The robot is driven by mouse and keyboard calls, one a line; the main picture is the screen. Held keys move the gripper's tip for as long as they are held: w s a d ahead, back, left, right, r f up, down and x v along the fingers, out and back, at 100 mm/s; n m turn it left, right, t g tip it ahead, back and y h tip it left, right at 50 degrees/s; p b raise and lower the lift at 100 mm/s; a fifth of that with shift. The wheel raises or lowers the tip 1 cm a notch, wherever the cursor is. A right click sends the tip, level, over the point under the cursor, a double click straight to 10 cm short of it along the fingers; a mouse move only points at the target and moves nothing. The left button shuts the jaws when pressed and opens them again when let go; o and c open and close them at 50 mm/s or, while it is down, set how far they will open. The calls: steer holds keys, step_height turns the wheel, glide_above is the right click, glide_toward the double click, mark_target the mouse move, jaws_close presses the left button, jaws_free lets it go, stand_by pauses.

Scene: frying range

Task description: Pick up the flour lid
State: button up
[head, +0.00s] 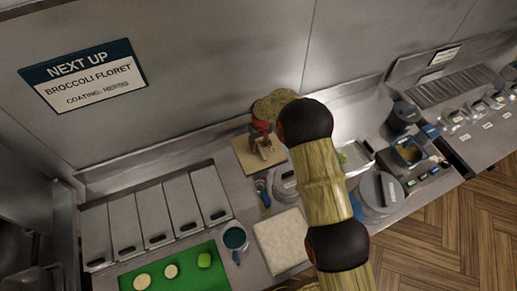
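My gripper (264,153) points down over the light wooden board (243,158) near the back wall. Its fingers look spread, with nothing seen between them. It is apart from the lids. My arm hides part of the counter middle.
A blue container (409,153) stands right. A wall sign (84,76) reads broccoli floret, herbs.

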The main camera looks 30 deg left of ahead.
steer(key=c, duration=0.4)
jaws_close()
